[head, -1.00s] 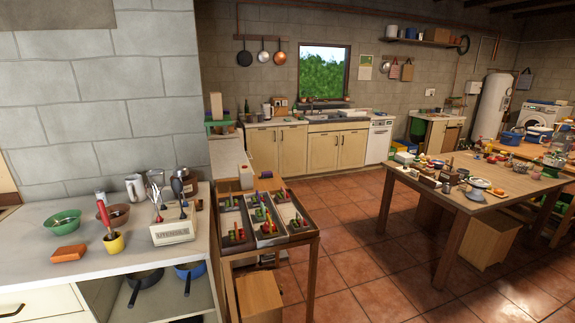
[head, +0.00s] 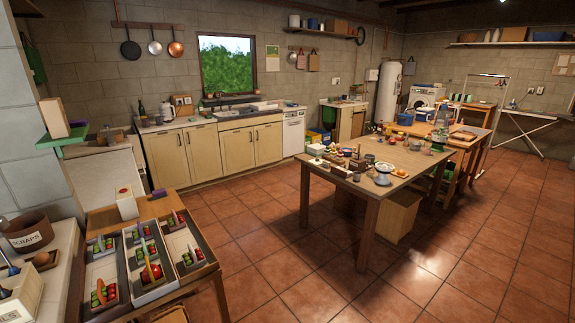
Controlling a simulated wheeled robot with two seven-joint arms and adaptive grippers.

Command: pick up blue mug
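I cannot make out a blue mug for certain in the head view. The wooden table (head: 412,176) in the middle holds many small items, too small to tell apart at this distance. A blue pot-like container (head: 405,119) stands on the farther wooden table behind it on the right. Neither of my grippers is in view.
A small table at the lower left holds divided trays (head: 150,262) with vegetable-like pieces. A scraps tub (head: 30,232) stands on the left counter. Cabinets (head: 232,147) line the back wall. The tiled floor (head: 270,260) is clear between the trays and the middle table.

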